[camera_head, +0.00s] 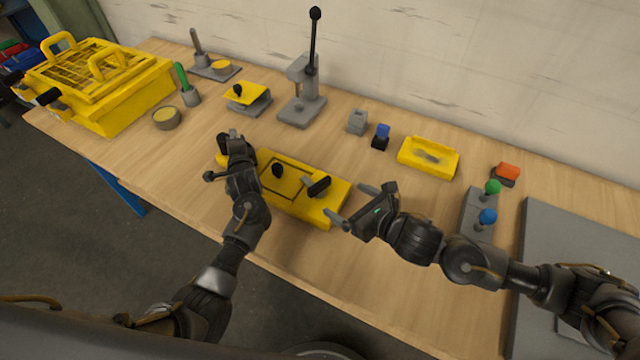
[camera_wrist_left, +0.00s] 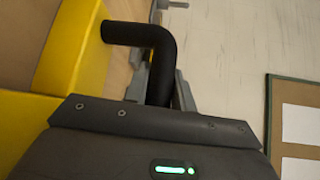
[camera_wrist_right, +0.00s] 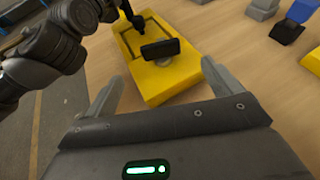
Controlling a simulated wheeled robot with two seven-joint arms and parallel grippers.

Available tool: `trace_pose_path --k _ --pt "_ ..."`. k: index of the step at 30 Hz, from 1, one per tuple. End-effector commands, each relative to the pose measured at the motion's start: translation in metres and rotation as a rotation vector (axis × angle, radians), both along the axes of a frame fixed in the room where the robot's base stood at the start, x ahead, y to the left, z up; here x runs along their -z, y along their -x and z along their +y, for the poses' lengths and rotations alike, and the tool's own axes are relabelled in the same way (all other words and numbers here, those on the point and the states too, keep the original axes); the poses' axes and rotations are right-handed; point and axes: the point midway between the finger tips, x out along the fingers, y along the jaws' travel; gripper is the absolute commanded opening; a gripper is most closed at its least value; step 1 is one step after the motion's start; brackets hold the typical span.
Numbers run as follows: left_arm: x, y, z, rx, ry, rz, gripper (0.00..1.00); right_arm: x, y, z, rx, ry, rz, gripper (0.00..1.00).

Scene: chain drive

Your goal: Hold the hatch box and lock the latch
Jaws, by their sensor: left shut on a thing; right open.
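The yellow hatch box (camera_head: 331,208) lies on the bench, with a dark rectangular outline on top marking the hatch. A black knob (camera_head: 278,170) stands on the hatch, and a black latch (camera_head: 318,186) sits near the outline's right end. My left gripper (camera_head: 236,140) is at the box's left end, shut on a black bent handle (camera_wrist_left: 145,34); the grip itself is partly hidden. My right gripper (camera_head: 351,203) is open and empty just off the box's right end. In the right wrist view the latch (camera_wrist_right: 160,48) lies ahead, between the open fingers and beyond their tips.
A large yellow crate (camera_head: 130,100) stands at the left end of the bench. A grey lever press (camera_head: 302,105), a yellow tray (camera_head: 428,157) and a grey block with green and blue knobs (camera_head: 478,212) stand behind and right. Bare wood (camera_head: 370,275) lies in front of my right arm.

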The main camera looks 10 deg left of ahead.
Motion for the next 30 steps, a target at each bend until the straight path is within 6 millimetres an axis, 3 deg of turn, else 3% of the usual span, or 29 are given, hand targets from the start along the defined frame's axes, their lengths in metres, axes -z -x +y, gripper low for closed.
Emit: trace_pose_path --k 5,18,30 --pt "0.001 0.000 -0.001 0.001 0.001 0.001 0.00 0.007 -0.012 0.012 0.000 0.000 -0.001 0.91" --pt "0.001 0.000 -0.001 0.001 0.001 0.001 0.00 0.038 -0.064 0.067 -0.001 0.000 -0.001 0.91" --pt "0.001 0.000 0.000 0.001 0.001 0.002 0.00 0.046 -0.077 0.080 -0.002 -0.001 0.000 0.91"
